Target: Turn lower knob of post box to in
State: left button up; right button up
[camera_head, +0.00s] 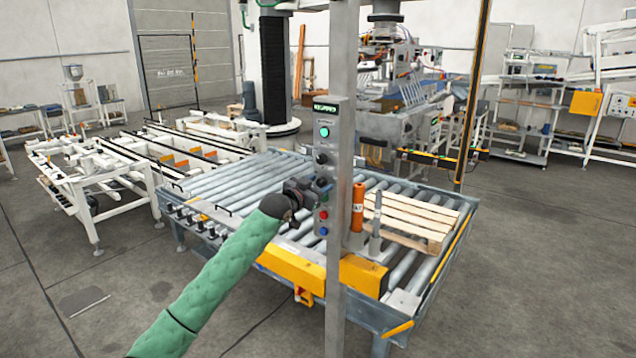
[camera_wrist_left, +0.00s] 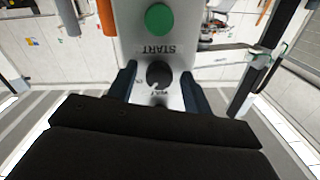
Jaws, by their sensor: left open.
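The grey post box (camera_head: 325,165) stands on a tall post in the middle of the head view. It carries a green round light or button (camera_head: 324,132) at the top, an upper black knob (camera_head: 321,157), and red and blue buttons lower down. My left gripper (camera_head: 315,186) is at the box's left side, over its lower knob area, which it partly hides. In the left wrist view the box face appears upside down. The black lower knob (camera_wrist_left: 158,74) lies between my open fingers (camera_wrist_left: 158,88), with a gap visible on each side. A green START button (camera_wrist_left: 158,18) is beyond it.
A roller conveyor (camera_head: 240,185) lies behind the post, with a wooden pallet (camera_head: 415,215) on its right part. An orange cylinder (camera_head: 358,205) stands right of the post. Yellow guards (camera_head: 290,262) flank the post low down. Open floor lies at front left and right.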

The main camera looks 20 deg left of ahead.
pick_arm(q)
jog(key=shift+w+d+f, duration=0.1)
jog(key=c, duration=1)
pick_arm(e)
jog(key=shift+d, duration=0.15)
